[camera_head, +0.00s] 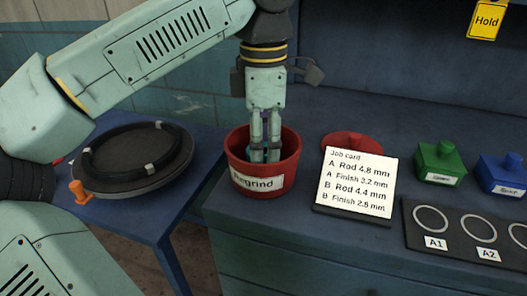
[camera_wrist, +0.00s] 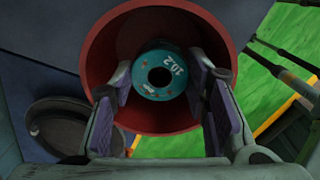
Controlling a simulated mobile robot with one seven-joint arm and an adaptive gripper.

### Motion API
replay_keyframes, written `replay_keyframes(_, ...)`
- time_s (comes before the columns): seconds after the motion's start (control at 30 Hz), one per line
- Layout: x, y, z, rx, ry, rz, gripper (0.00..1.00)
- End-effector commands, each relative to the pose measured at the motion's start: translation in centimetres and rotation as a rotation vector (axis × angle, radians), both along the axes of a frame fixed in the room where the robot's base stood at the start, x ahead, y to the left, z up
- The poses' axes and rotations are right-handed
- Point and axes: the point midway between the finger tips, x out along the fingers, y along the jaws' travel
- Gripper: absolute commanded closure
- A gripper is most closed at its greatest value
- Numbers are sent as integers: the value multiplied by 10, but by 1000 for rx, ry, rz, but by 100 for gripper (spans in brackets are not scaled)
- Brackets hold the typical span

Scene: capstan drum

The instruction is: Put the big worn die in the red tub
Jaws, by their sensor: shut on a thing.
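The red tub (camera_head: 263,183) stands on the blue bench and bears a label "Regrind". My gripper (camera_head: 264,156) reaches down into the tub's mouth. In the wrist view the red tub (camera_wrist: 97,47) surrounds a teal ring-shaped die (camera_wrist: 149,88) marked "10.2", with worn specks and a dark central hole. The fingers of my gripper (camera_wrist: 160,95) are shut on the die from both sides, and it is within the tub's rim. In the head view only a bit of teal shows between the fingers. I cannot tell whether the die touches the tub's floor.
A job card (camera_head: 357,182) stands right of the tub, partly before a red lid (camera_head: 352,140). Green (camera_head: 439,161) and blue (camera_head: 502,172) labelled containers and a black ring tray (camera_head: 462,252) are further right. A round drum (camera_head: 133,176) sits on the left table.

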Motion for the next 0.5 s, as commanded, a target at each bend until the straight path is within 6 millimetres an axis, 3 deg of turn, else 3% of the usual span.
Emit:
replay_keyframes(0.2,0,0,-21,-2,-2,1,100)
replay_keyframes(0.5,0,0,-23,-1,-2,1,100)
